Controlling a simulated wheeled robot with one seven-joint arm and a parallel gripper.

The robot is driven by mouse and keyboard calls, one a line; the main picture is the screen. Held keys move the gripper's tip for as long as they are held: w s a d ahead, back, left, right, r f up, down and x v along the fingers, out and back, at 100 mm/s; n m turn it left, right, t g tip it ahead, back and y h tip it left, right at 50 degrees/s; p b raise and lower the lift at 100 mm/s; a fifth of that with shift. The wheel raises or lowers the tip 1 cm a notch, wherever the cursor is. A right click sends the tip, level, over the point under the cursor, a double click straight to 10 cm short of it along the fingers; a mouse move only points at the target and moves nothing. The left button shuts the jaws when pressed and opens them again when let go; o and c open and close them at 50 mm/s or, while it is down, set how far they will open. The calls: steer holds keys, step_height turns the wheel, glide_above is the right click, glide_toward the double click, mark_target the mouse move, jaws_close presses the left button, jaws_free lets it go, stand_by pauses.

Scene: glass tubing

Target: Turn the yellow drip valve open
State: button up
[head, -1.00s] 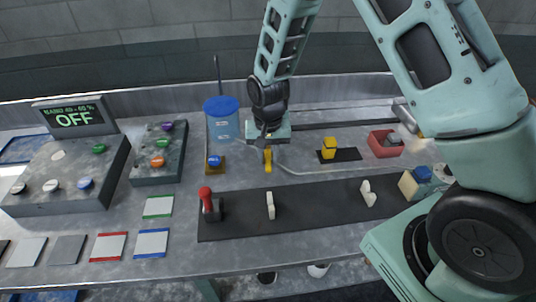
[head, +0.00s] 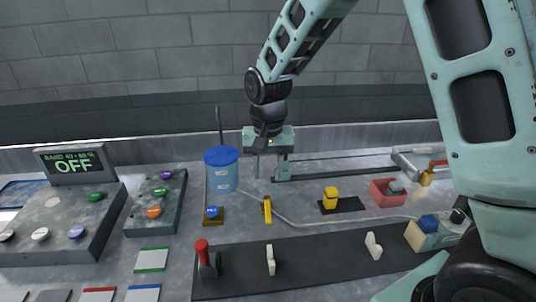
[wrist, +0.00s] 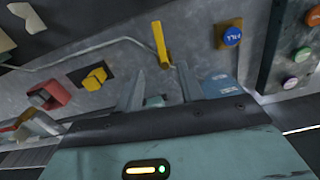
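The yellow drip valve (head: 267,209) is a thin yellow lever on the pale tubing, beyond the black strip in the middle of the bench. In the head view it points roughly toward the bench front. It also shows in the wrist view (wrist: 160,43), near the top centre. My gripper (head: 270,168) is above and behind the valve in the head view, not touching it. In the wrist view its two fingers (wrist: 160,85) are apart with nothing between them, and the lever stands just past their tips.
A blue-lidded container (head: 222,172) and a blue button (head: 212,212) stand left of the valve. A yellow block (head: 330,198) and a red box (head: 388,193) lie to its right. A red-topped lever (head: 202,247) and white levers stand on the black strip (head: 320,262) in front.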

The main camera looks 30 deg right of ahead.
step_height(320, 180, up, 5)
steer(key=shift+r, duration=0.1)
stand_by(0.6)
steer(key=s+a+n, duration=0.3)
steer(key=s+n, duration=0.1)
steer(key=s, duration=0.4)
steer(key=s+a+n, duration=0.4)
steer(key=s, duration=0.5)
steer(key=s+a+f+n, duration=0.1)
steer(key=s+a+n, duration=0.2)
steer(key=s, duration=0.6)
steer(key=shift+s+a+n+y, duration=0.2)
steer(key=shift+s+n+y, duration=0.1)
steer(key=shift+n, duration=0.4)
